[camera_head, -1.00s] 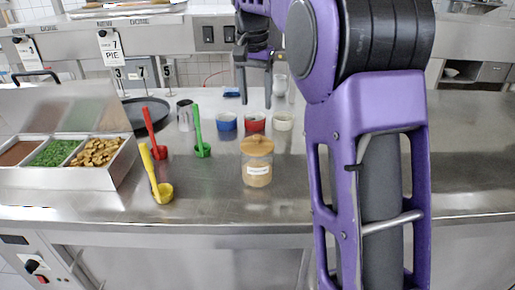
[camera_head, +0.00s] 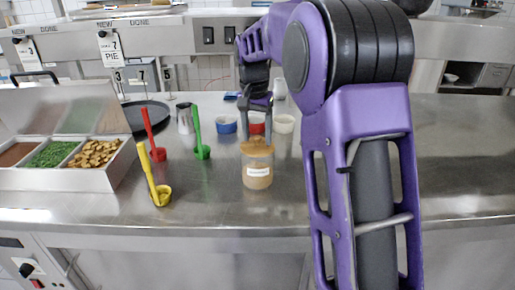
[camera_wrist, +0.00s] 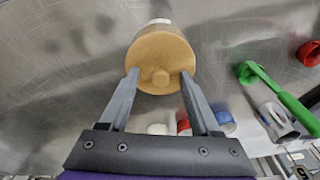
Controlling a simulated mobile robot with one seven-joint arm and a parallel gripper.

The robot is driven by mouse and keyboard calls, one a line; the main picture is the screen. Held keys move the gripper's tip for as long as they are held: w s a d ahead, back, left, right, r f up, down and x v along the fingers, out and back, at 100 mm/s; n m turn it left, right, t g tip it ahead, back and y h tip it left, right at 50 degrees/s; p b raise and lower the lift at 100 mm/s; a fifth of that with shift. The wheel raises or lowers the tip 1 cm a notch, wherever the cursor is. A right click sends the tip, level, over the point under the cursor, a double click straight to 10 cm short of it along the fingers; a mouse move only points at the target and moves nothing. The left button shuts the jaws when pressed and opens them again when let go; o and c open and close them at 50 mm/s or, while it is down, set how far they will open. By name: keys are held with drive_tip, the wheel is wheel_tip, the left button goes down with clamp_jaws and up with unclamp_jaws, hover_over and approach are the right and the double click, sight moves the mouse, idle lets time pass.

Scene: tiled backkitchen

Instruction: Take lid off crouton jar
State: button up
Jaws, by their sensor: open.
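The crouton jar (camera_head: 257,176) is a clear jar with brown contents and a white label, upright on the steel counter. Its round wooden lid (camera_head: 257,147) is on top. My gripper (camera_head: 256,130) hangs just over the lid in the head view. In the wrist view my gripper (camera_wrist: 159,73) is open, with one fingertip on each side of the knob, near the lid's edge. Whether the fingers touch the lid cannot be told.
Blue (camera_head: 226,125), red (camera_head: 257,124) and white (camera_head: 284,124) cups stand just behind the jar. Green (camera_head: 201,140), red (camera_head: 152,135) and yellow (camera_head: 156,178) ladles stand to the left, near a food bin (camera_head: 70,178). The counter right of my arm is clear.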

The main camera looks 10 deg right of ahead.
clamp_jaws()
drive_tip(key=shift+r, duration=0.1)
idle(0.3)
